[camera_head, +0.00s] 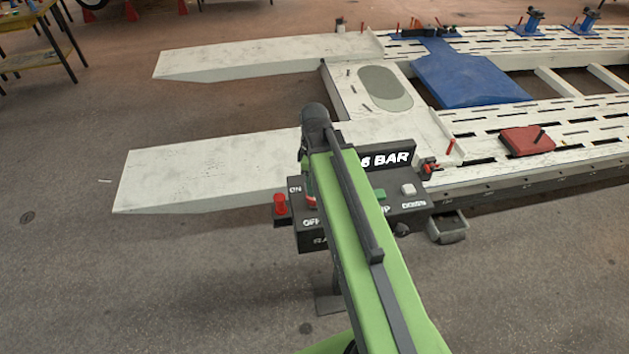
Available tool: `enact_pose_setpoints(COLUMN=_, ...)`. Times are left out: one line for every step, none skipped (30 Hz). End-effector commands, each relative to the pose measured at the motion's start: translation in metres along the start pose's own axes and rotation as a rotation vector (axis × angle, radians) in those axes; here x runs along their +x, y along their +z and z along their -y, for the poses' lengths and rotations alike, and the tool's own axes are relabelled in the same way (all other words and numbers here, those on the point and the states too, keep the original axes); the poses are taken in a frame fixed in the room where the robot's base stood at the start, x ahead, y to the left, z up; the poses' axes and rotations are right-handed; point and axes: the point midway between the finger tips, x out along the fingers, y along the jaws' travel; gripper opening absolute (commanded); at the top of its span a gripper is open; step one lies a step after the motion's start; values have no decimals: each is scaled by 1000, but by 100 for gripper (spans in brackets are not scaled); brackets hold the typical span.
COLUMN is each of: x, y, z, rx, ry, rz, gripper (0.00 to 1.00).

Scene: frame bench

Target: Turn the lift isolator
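The black control box (408,205) stands in the middle, with ON and OFF lettering on its left part. A red part (311,201) between ON and OFF looks like the isolator handle. My green arm covers much of it, so I cannot tell which way it points. My arm crosses the box from the lower right up to a dark joint above it. My gripper is not visible; whether it is behind the arm, and whether it touches the isolator, cannot be told.
Behind stands the white frame bench (220,165) with ramps. Floor (120,290) at left is clear.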

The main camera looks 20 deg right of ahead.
Motion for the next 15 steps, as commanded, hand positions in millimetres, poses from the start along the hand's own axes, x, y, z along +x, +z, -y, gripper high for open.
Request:
enact_pose_setpoints(x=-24, y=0, z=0, rx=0, ry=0, rz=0, gripper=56)
enact_pose_setpoints(x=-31, y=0, z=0, rx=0, ry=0, rz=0, gripper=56)
enact_pose_setpoints(x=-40, y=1, z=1, rx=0, ry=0, rz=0, gripper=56)
enact_pose_setpoints(x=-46, y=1, z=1, rx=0, ry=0, rz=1, gripper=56)
enact_pose_setpoints(x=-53, y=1, z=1, rx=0, ry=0, rz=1, gripper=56)
enact_pose_setpoints(x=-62, y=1, z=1, rx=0, ry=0, rz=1, gripper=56)
enact_pose_setpoints(x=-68, y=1, z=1, rx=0, ry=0, rz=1, gripper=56)
enact_pose_setpoints(x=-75, y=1, z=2, rx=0, ry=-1, rz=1, gripper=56)
enact_pose_setpoints(x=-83, y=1, z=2, rx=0, ry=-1, rz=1, gripper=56)
enact_pose_setpoints(x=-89, y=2, z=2, rx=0, ry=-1, rz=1, gripper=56)
enact_pose_setpoints(x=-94, y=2, z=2, rx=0, ry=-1, rz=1, gripper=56)
enact_pose_setpoints(x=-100, y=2, z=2, rx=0, ry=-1, rz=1, gripper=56)
enact_pose_setpoints(x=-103, y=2, z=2, rx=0, ry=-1, rz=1, gripper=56)
enact_pose_setpoints(x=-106, y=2, z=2, rx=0, ry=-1, rz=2, gripper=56)
enact_pose_setpoints(x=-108, y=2, z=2, rx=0, ry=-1, rz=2, gripper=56)
